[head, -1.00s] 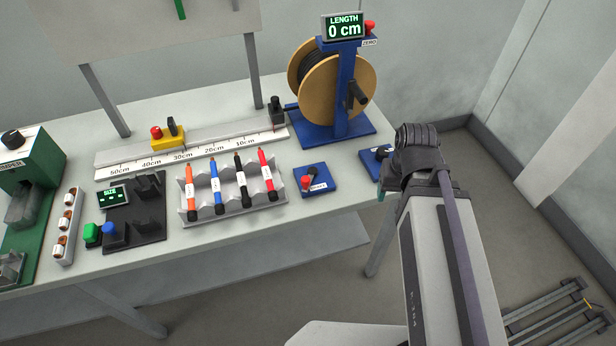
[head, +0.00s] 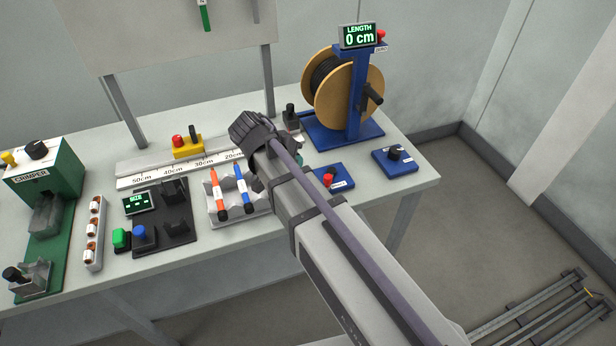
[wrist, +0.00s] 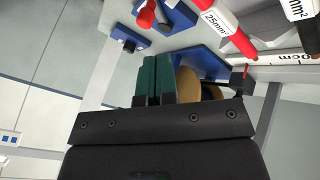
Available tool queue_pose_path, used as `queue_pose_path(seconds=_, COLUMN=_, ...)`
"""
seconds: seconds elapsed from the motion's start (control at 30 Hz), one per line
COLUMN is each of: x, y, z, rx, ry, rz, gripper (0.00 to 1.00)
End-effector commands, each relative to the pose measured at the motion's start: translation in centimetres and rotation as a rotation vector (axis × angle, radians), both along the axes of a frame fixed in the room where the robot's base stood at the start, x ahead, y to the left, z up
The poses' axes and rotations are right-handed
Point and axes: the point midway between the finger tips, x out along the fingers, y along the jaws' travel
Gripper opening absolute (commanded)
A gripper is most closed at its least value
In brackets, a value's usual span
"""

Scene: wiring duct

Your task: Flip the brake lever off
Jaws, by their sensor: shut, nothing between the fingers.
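A small blue plate (head: 340,172) with a red-tipped lever (head: 328,180) and a label sits near the table's front right; its lettering is too small to read. I cannot tell for sure that this is the brake lever. A plate with a red-topped part (wrist: 146,16) shows at the top of the wrist view. My gripper (wrist: 155,62) has two dark green fingers pressed together and empty. In the head view my arm mostly hides it. A gap separates the fingers from the lever in the wrist view.
Another blue plate with a black knob (head: 395,154) sits to the right. The cable reel (head: 330,90) on its blue stand is behind. The pen rack (head: 222,208) is partly hidden by my arm. A green crimper (head: 50,190) stands at left.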

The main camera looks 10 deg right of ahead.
Motion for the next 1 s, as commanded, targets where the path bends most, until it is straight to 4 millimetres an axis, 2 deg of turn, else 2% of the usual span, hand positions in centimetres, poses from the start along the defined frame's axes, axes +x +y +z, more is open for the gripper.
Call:
queue_pose_path(seconds=0.17, x=0.1, y=-0.4, z=-0.9, rx=0.000, ry=0.001, rz=0.000, gripper=0.00)
queue_pose_path(seconds=0.5, x=0.8, y=-4.1, z=-6.4, rx=0.001, ry=0.000, rz=0.000, gripper=0.00)
queue_pose_path(seconds=0.6, x=1.0, y=-5.0, z=-7.5, rx=0.001, ry=0.002, rz=0.000, gripper=0.00)
queue_pose_path(seconds=0.73, x=1.2, y=-5.7, z=-8.1, rx=0.001, ry=0.001, rz=0.002, gripper=0.00)
queue_pose_path(seconds=1.0, x=1.2, y=-5.9, z=-8.0, rx=0.001, ry=0.002, rz=0.002, gripper=0.00)
